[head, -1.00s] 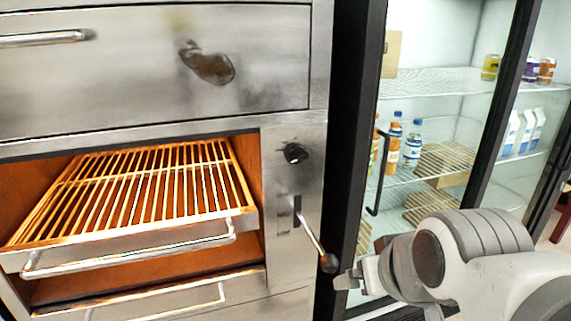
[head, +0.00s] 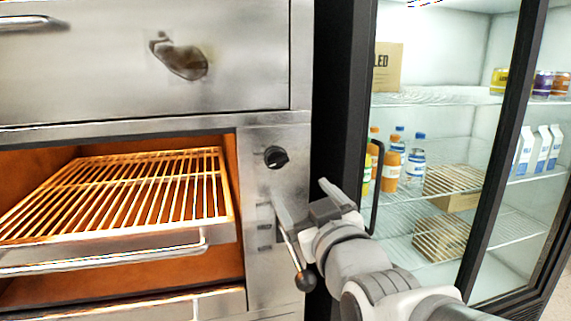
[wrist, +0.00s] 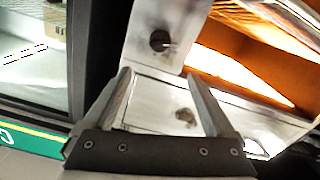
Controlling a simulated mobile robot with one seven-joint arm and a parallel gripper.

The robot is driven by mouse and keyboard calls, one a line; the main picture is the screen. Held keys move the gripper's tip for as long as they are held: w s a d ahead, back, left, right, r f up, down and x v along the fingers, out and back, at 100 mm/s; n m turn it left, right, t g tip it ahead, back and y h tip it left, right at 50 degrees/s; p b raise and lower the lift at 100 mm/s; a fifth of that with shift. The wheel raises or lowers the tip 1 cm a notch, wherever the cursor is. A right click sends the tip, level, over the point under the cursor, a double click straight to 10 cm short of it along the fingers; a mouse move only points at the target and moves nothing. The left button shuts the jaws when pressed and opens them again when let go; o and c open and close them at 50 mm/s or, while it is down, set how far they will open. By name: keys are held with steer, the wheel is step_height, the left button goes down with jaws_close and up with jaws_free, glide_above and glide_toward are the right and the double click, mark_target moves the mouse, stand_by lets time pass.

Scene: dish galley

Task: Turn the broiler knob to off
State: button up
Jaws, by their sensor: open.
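The black broiler knob (head: 276,157) is on the steel panel to the right of the glowing broiler opening. It also shows in the wrist view (wrist: 160,41), ahead of and above the fingertips. My gripper (head: 302,196) is open and empty, below and to the right of the knob in the head view. In the wrist view the two fingers (wrist: 158,78) stand apart with nothing between them. The gripper is not touching the knob. The knob has a light mark on its face; its exact setting is hard to tell.
A lever with a dark ball end (head: 304,280) sticks out below the knob, close to my gripper. The broiler rack (head: 130,200) glows orange at the left. A glass-door fridge (head: 450,130) with bottles and cartons stands at the right.

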mark_target(279, 162)
steer(key=p+x, duration=0.8)
steer(key=x, duration=0.8)
steer(key=shift+w, duration=0.25)
steer(key=c, duration=1.4)
steer(key=shift+f, duration=0.1)
